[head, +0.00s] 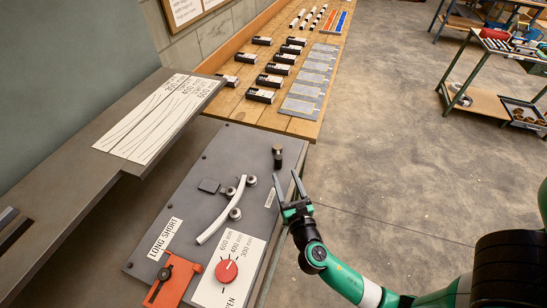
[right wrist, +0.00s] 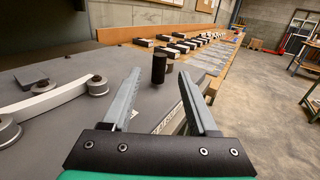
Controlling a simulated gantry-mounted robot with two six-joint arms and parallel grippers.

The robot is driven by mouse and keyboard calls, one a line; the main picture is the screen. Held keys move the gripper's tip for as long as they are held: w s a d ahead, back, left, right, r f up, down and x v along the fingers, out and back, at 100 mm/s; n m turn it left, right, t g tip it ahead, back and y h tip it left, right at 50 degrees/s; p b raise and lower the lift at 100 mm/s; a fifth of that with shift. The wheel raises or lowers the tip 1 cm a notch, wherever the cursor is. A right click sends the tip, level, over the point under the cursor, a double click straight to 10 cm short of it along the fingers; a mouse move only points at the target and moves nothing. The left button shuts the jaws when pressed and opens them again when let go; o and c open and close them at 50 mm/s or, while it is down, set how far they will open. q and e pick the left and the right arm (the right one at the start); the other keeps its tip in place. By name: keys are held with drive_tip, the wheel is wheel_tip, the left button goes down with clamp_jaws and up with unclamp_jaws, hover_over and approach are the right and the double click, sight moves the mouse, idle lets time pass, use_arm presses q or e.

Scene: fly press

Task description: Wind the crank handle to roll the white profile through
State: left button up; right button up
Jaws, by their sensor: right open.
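The white profile (head: 221,213) is a curved strip lying between several grey rollers on the dark machine plate (head: 190,170). It also shows at the left of the right wrist view (right wrist: 50,98). A dark upright knob (head: 277,157), which looks like the crank handle, stands near the plate's far right corner; it also shows in the right wrist view (right wrist: 159,68). My right gripper (head: 288,182) is open and empty at the plate's right edge, short of the knob and apart from it. In the right wrist view the knob appears between the two fingers, farther off. My left gripper is not in view.
A red dial (head: 226,271) and an orange-red block with a black lever (head: 170,280) sit at the plate's near end. A grey shelf with a curve chart (head: 160,115) stands left. The wooden bench (head: 232,108) beyond holds boxes and grey plates. Open floor lies right.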

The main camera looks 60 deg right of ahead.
sight(276, 152)
drive_tip(key=b+x, duration=0.1)
drive_tip(key=x, duration=1)
drive_tip(key=shift+w+d, duration=0.15)
drive_tip(key=shift+d, duration=0.05)
clamp_jaws()
idle(0.9)
